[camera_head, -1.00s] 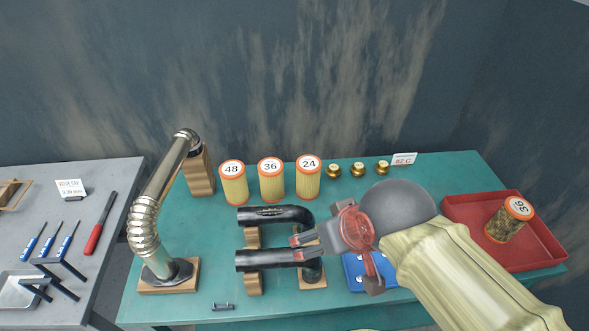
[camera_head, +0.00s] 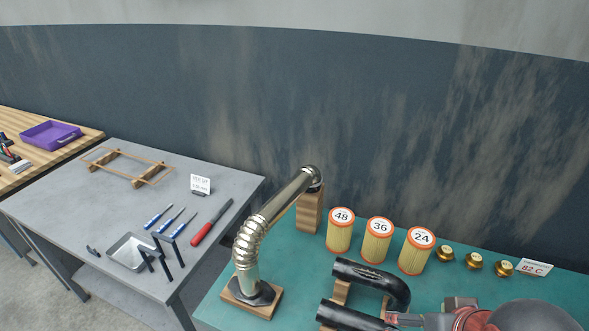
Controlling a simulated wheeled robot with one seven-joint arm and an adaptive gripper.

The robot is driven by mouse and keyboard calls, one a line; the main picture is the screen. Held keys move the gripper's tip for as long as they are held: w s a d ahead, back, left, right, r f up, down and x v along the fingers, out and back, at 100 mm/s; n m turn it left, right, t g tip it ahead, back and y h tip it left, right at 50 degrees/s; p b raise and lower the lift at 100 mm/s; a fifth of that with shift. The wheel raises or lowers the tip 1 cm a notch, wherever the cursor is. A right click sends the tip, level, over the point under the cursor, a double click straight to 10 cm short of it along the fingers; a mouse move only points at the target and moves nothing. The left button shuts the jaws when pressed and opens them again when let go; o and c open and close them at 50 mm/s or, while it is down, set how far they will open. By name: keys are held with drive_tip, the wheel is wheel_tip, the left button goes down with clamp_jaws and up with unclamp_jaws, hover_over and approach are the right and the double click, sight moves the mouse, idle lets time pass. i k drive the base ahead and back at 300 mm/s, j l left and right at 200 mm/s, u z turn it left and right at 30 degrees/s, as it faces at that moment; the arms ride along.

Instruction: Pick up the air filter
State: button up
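Three yellow air filters with orange rims stand upright in a row on the green table (camera_head: 215,303). From left to right they are the filter marked 48 (camera_head: 340,234), the filter marked 36 (camera_head: 377,245) and the filter marked 24 (camera_head: 416,255). My gripper (camera_head: 392,319) is partly in view at the bottom edge, beside the black hose and in front of the filters, apart from them. Its fingertips are partly cut off, so I cannot tell how far they are apart. The filter in the red tray is out of view now.
A silver corrugated pipe (camera_head: 250,250) on wooden supports stands left of the filters. A black curved hose (camera_head: 375,283) lies in front of them. Brass caps (camera_head: 474,261) and an "82 C" card (camera_head: 535,267) are at right. A grey table (camera_head: 110,195) with screwdrivers is at left.

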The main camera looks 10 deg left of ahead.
sight(379, 231)
drive_tip(key=u, duration=4)
drive_tip(key=z, duration=4)
drive_tip(key=i+j, duration=0.1)
drive_tip(key=j, duration=0.35)
drive_tip(key=i+j+z, duration=0.1)
drive_tip(key=j, duration=0.3)
